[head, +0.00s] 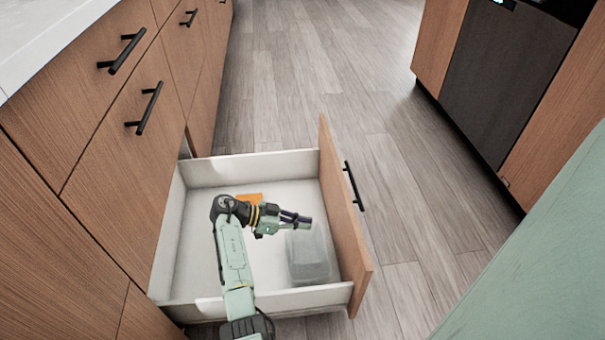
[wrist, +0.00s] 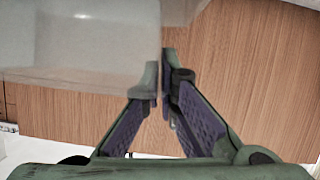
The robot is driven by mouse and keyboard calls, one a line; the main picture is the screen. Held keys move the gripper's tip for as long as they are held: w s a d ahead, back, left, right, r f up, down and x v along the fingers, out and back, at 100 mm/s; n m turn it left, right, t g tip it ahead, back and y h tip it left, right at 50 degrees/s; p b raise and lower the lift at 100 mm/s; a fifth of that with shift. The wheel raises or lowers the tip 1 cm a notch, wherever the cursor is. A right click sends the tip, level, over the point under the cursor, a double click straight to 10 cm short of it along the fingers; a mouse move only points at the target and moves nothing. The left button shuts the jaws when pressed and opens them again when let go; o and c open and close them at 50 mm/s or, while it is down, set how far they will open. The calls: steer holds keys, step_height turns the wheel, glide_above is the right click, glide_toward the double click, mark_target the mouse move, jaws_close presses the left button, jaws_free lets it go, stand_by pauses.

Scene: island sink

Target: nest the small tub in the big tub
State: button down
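A clear, frosted tub (head: 309,258) shows in the head view at the front right of the open drawer, close to the drawer front. Only one tub outline is distinct there, and I cannot tell whether a second one sits inside or under it. My gripper (head: 305,222) is over the tub's far edge and points right. In the wrist view clear tub walls (wrist: 75,45) fill the upper left. There my gripper (wrist: 160,76) has its fingertips nearly together, with a thin clear wall between them. I cannot tell which tub this wall belongs to.
The white drawer (head: 190,235) stands open, with its wooden front (head: 338,215) on the right. An orange object (head: 250,198) lies in it, partly behind my arm. The drawer floor left of my arm is clear. A cabinet with a dark appliance (head: 500,75) stands across the floor.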

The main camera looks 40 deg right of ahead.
steer(key=shift+f+b, duration=0.9)
steer(key=shift+f, duration=0.1)
steer(key=c, duration=1.7)
jaws_free()
step_height(320, 180, up, 32)
steer(key=p, duration=2.2)
steer(key=shift+p, duration=0.35)
steer(key=shift+s, duration=0.1)
